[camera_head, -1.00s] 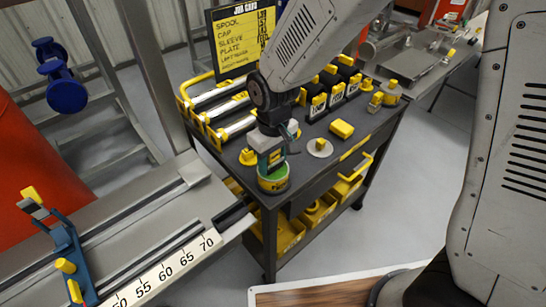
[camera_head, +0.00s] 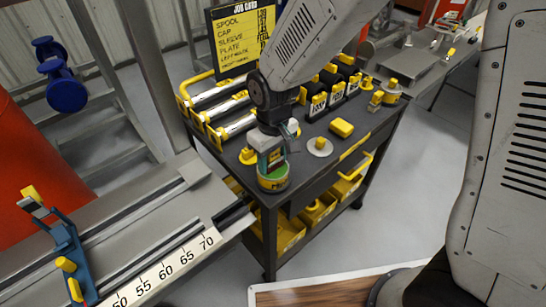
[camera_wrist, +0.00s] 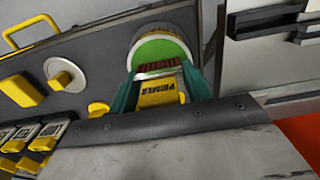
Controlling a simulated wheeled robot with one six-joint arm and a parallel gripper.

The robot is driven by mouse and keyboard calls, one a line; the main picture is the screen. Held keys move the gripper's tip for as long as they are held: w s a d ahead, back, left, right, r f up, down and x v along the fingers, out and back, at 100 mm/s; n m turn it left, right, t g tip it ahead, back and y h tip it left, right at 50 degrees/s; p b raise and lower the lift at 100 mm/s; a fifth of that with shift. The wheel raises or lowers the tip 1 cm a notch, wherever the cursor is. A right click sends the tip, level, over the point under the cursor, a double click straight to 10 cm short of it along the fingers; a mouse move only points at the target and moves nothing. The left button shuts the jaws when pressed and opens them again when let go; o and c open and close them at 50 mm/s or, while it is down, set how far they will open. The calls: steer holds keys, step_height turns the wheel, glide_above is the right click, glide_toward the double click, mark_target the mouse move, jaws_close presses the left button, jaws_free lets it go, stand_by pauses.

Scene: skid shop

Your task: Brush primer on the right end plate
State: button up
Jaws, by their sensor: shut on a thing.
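My gripper (camera_head: 270,157) is shut on a brush (camera_wrist: 158,90) with a yellow handle block marked PRIMER and red-brown bristles. The brush points down at the primer pot (camera_head: 272,184), a round yellow tin with green inside, on the near corner of the cart. In the wrist view the teal fingers flank the brush, and the bristles overlap the green of the pot (camera_wrist: 160,50). I cannot tell whether the bristle tips touch the primer. I cannot identify the right end plate in these views.
The dark cart (camera_head: 325,170) also holds a yellow block (camera_head: 341,128), a round disc with a yellow knob (camera_head: 320,147), labelled black holders and silver tubes. A steel bench with a ruler (camera_head: 165,272) and blue clamp (camera_head: 66,255) stands at left. Blue flanged parts (camera_head: 66,93) are behind.

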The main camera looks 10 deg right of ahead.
steer(key=shift+r, duration=3.45)
